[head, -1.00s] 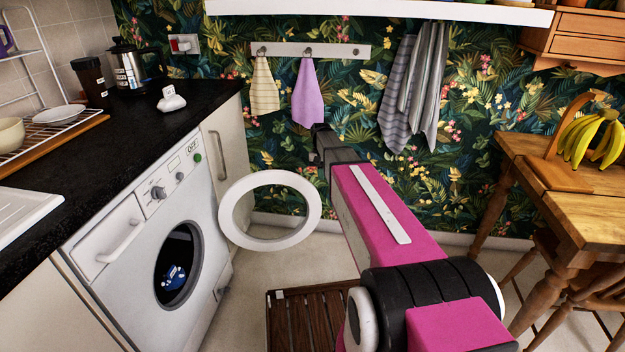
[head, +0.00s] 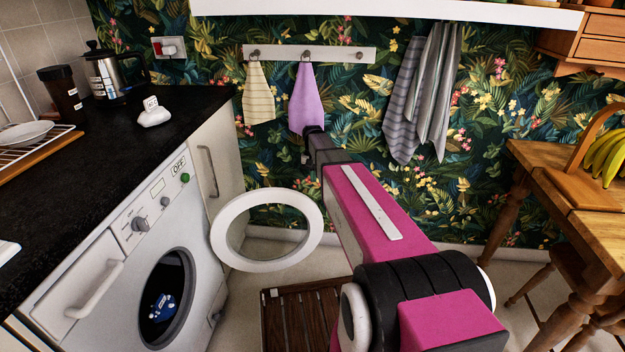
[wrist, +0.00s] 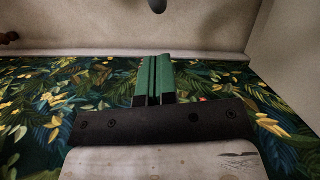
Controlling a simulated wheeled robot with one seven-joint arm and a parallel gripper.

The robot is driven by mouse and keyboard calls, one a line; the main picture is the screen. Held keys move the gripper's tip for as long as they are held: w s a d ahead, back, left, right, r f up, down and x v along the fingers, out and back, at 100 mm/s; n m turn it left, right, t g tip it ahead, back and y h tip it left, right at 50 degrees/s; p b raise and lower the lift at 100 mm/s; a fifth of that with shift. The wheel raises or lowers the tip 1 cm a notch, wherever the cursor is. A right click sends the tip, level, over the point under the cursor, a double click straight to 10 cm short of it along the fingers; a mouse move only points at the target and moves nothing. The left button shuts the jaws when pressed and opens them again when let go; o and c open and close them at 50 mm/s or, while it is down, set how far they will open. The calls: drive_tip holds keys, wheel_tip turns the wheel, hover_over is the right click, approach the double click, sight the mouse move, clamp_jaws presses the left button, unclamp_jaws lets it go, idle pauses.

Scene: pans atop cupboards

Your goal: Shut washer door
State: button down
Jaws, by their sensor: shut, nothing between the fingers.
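The white washer (head: 95,285) stands under the black counter at the left in the head view. Its round white door ring (head: 222,222) is swung wide open and sticks out to the right of the dark drum opening (head: 170,265). A blue item (head: 162,306) shows inside the drum. My pink arm reaches forward to the right of the door, with its dark end near the wall; the fingers cannot be made out there. In the wrist view my gripper (wrist: 153,75) is shut, its green fingers together and empty. No washer door shows in that view.
The black counter (head: 115,130) holds a kettle (head: 108,72), a dark cup (head: 62,95) and a small white item (head: 154,112). A slatted wooden mat (head: 300,315) lies on the floor below the door. A wooden table (head: 560,180) stands at the right.

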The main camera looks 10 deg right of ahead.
drive_tip(key=x, duration=0.8)
drive_tip(key=shift+s, duration=0.15)
